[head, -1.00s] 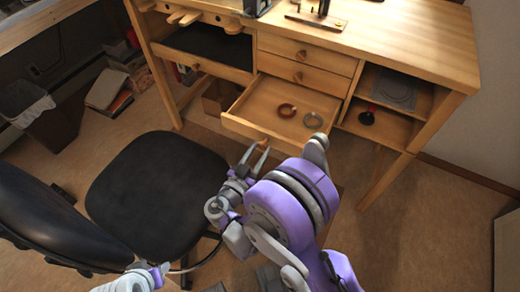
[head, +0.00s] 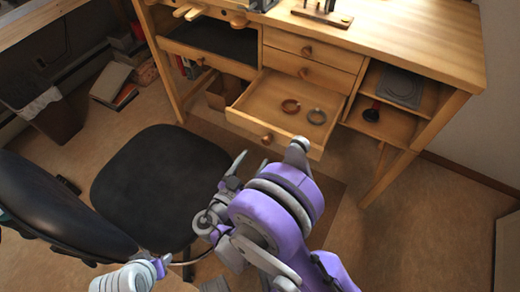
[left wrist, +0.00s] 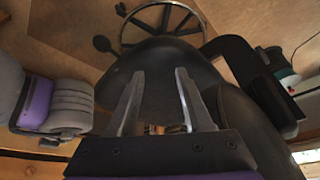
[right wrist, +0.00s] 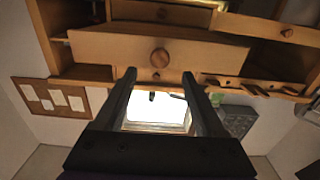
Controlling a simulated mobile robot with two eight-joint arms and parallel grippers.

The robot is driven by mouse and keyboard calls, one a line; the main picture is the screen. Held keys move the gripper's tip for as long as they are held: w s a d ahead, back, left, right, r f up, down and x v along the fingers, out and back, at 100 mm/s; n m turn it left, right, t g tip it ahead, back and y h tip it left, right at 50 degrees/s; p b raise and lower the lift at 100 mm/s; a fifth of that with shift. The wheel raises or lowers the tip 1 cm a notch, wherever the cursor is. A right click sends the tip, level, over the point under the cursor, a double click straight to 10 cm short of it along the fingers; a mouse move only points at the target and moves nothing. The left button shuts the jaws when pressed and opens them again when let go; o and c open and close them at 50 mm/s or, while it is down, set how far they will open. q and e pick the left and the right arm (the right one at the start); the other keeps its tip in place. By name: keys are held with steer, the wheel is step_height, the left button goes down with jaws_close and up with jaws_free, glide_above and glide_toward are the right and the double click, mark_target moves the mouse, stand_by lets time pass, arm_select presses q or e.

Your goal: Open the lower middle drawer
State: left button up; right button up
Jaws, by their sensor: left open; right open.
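The lower middle drawer (head: 258,112) of the wooden bench is pulled out, with its inside showing in the head view. Its round wooden knob (head: 267,139) is on the front, and it also shows in the right wrist view (right wrist: 160,57). My right gripper (head: 233,168) is open and empty, in front of the drawer and apart from the knob. Its open fingers (right wrist: 159,73) show in the right wrist view. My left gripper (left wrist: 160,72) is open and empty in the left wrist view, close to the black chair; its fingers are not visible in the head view.
A black chair (head: 160,185) stands at left. The floor at right is mostly clear.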

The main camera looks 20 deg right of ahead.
steer(key=v, duration=0.4)
steer(key=shift+s+a, duration=0.1)
steer(key=shift+s, duration=0.05)
stand_by(0.4)
